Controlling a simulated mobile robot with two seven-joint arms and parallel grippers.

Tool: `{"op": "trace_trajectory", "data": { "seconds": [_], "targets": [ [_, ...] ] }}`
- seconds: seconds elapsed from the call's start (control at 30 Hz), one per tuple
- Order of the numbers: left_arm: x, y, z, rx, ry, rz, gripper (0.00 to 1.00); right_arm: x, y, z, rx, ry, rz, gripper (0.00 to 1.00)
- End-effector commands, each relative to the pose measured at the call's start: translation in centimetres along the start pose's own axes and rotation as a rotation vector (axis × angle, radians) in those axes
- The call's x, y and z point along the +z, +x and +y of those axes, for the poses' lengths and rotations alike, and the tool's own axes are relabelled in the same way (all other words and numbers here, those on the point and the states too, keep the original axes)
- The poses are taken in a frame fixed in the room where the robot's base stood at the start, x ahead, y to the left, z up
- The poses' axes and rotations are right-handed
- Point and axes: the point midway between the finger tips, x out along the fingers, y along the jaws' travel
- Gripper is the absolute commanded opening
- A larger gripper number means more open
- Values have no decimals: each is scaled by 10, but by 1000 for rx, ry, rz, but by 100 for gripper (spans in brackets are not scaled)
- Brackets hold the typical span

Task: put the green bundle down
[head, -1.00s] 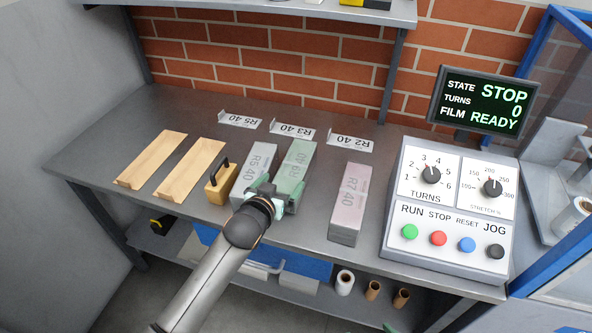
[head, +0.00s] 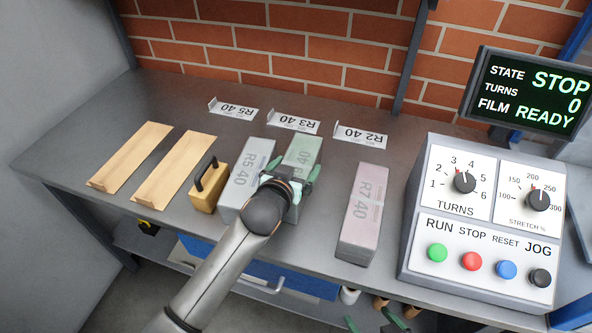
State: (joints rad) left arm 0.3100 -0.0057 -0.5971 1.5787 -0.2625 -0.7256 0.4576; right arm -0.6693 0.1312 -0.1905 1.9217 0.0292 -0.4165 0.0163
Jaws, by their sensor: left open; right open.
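The green bundle (head: 304,147) lies flat on the grey workbench, between the grey R5 40 bundle (head: 246,188) and the pink R7 40 bundle (head: 364,208). My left gripper (head: 289,182) is open at its near end, with green fingers at either side of it. My wrist hides part of the bundle's near end. My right gripper (head: 377,322) shows only its green fingertips at the bottom edge, open and empty, below the bench's front edge.
Two wooden boards (head: 130,158) and a yellow block with a black handle (head: 205,190) lie to the left. White label stands (head: 293,122) are behind the bundles. The control box (head: 480,215) stands at right. Bench between the green and pink bundles is clear.

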Motion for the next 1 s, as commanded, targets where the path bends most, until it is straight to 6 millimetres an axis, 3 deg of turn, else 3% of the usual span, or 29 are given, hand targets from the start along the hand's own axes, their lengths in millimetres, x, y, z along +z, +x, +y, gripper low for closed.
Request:
{"op": "trace_trajectory", "data": {
  "seconds": [0.2, 1.0],
  "targets": [
    [-1, 0, 1, 1, 0, 1, 99, -8, -1, -2, -5, -2, 15, 100],
    [0, 0, 1, 1, 1, 0, 9, 1, -2, -3, -7, -1, -2, 100]
  ]
}}
